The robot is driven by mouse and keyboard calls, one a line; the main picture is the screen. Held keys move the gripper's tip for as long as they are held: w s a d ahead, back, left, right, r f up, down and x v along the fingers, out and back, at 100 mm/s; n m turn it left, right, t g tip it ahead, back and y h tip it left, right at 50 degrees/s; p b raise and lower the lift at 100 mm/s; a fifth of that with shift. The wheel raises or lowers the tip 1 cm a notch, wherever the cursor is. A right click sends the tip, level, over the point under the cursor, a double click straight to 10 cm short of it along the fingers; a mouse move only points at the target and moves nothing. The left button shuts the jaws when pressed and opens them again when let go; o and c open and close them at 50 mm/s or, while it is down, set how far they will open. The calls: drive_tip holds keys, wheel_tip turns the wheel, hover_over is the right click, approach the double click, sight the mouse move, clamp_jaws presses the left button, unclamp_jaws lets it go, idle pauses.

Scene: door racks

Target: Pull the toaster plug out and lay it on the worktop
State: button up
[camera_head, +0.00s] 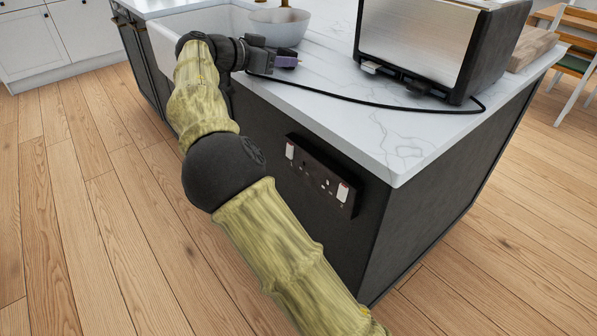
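My gripper (282,57) is low over the worktop (400,145), near its left front edge and in front of a white bowl. The toaster (420,45), with a brushed metal side and black ends, stands on the worktop to the right. Its black cord (370,101) loops from the toaster's right end and runs left across the worktop to just under my gripper. The plug itself is not clearly visible at the gripper. I cannot tell whether the fingers are shut on it. The double wall socket (320,175) on the dark side panel shows bare holes and no plug.
A white bowl (280,25) stands behind my gripper. Wooden boards (533,46) lie right of the toaster. The worktop's front corner is clear apart from the cord. A white sink edge (163,47) is at the left. Wooden floor surrounds the island.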

drive_tip(key=o, duration=0.5)
drive_tip(key=p+v, duration=0.4)
drive_tip(key=v, duration=1.3)
drive_tip(key=shift+s+a+r, duration=0.1)
drive_tip(key=shift+a+r, duration=0.05)
idle(0.3)
